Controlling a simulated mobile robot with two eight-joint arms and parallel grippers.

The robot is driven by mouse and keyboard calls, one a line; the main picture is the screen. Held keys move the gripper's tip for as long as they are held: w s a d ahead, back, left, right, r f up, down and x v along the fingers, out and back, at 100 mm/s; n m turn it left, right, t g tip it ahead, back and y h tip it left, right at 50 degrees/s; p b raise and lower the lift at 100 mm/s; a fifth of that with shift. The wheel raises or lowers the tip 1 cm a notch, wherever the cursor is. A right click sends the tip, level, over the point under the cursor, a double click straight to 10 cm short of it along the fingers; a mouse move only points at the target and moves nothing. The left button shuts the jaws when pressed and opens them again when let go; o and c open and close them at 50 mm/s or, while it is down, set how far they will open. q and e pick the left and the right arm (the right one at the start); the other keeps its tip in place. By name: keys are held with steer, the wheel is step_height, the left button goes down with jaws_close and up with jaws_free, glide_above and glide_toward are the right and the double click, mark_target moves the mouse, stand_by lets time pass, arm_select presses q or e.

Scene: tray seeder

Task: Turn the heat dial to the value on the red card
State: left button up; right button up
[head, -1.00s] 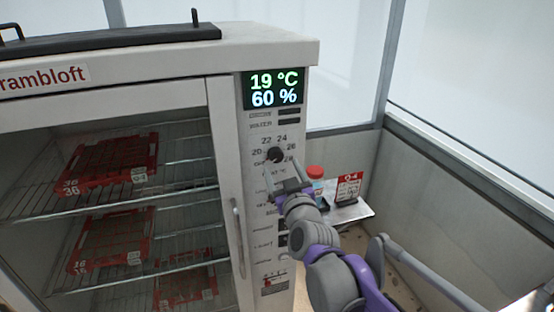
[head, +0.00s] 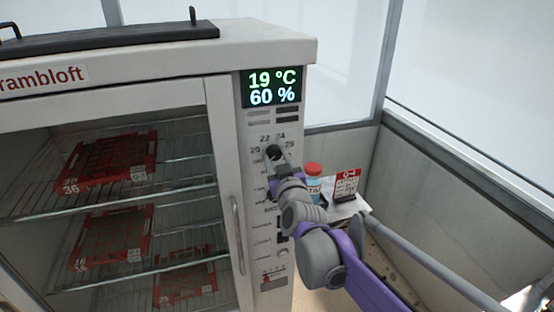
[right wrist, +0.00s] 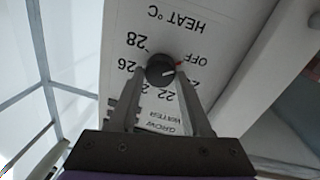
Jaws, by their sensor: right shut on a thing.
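The heat dial (head: 273,152) is a black round knob on the white front panel of the cabinet, ringed by printed numbers. In the right wrist view the dial (right wrist: 160,68) appears upside down, with HEAT °C, OFF, 28, 26 and 22 legible around it. My right gripper (head: 274,160) is shut on the dial, one finger on each side. The red card (head: 347,183) stands on a small shelf to the right; its lettering is too small to read surely. My left gripper is not in view.
The display (head: 272,88) above the dial reads 19 °C and 60 %. The cabinet's glass door (head: 130,205) with its upright handle (head: 238,235) is shut, with red trays on racks inside. A red-capped bottle (head: 313,178) stands beside the card.

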jaws_close()
steer(key=shift+m, duration=1.2)
steer(key=shift+r+m, duration=0.1)
steer(key=shift+m, duration=0.7)
steer(key=m+p, duration=0.2)
steer(key=m, duration=0.1)
steer(key=shift+w+d+r+g, duration=0.1)
steer(key=shift+g, duration=0.3)
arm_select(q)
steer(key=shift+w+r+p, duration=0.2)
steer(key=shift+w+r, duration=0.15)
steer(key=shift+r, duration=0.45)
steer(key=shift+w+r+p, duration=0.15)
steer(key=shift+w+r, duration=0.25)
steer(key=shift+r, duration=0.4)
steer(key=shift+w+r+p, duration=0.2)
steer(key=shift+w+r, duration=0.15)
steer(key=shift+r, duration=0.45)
arm_select(e)
steer(key=shift+m, duration=1.2)
